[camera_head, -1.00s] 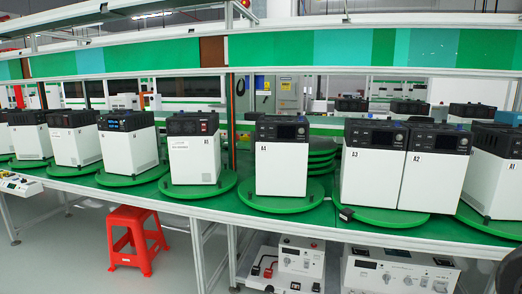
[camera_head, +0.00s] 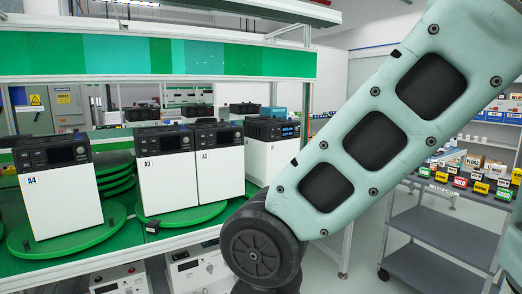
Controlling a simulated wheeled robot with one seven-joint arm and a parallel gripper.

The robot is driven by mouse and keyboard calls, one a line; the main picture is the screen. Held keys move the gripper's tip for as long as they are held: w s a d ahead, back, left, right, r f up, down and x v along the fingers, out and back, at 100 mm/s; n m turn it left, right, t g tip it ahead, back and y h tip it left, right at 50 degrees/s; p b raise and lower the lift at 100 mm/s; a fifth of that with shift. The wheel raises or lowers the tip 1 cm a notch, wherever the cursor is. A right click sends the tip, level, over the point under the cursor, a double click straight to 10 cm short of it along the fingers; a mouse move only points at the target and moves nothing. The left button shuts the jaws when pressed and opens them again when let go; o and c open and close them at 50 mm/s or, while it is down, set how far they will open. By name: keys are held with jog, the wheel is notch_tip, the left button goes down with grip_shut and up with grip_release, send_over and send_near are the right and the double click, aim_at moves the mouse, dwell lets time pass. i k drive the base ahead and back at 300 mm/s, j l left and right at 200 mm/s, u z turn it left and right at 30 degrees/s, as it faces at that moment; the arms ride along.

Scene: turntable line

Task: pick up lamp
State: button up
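I cannot pick out a lamp for certain in the head view. A long overhead fixture (camera_head: 262,10) hangs at the top, but I cannot tell whether it is a light. My gripper is out of frame; only my pale green arm with its dark joint shows, across the right half. The arm hides part of the bench end and the area behind it. White-and-black box units marked A4 (camera_head: 62,207), A3 (camera_head: 166,186) and A2 (camera_head: 220,172) stand upright on green turntables, and another unit (camera_head: 257,160) stands to their right.
The green turntable (camera_head: 180,219) under A3 and A2 lies on the bench, with a small black block (camera_head: 152,227) at its rim. Stacked green discs (camera_head: 117,183) are behind. A grey cart (camera_head: 440,230) with small coloured boxes (camera_head: 480,188) stands at right. White equipment sits below the bench.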

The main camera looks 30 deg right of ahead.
aim_at(433, 162)
jog(key=z, duration=1.95)
